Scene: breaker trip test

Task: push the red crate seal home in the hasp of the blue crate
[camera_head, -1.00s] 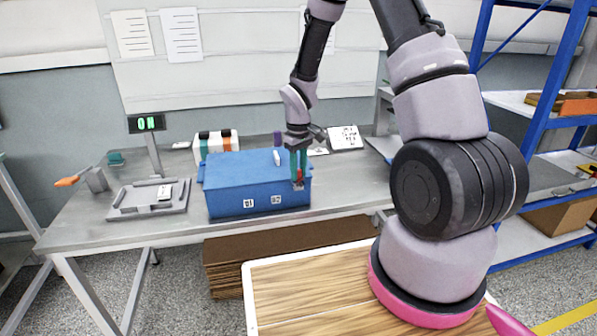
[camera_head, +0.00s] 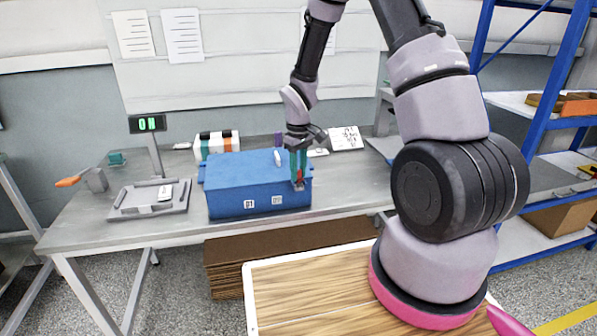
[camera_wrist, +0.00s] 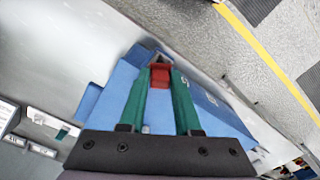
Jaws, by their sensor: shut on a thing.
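The blue crate (camera_head: 240,187) stands closed on the grey bench, with white labels on its front. My gripper (camera_head: 299,176) points down at the crate's front right corner. Its green fingers are shut on the red crate seal (camera_head: 299,183). In the wrist view the red seal (camera_wrist: 160,73) sits between the fingertips (camera_wrist: 160,80), with a small grey metal part (camera_wrist: 159,58) right at it, seemingly the hasp. The fingers hide much of the seal, and I cannot tell how deep it sits in the hasp.
A grey tray (camera_head: 120,213) with a white card lies left of the crate. A small display (camera_head: 147,123) on a post stands behind the tray. Blue shelving (camera_head: 541,110) is at the right.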

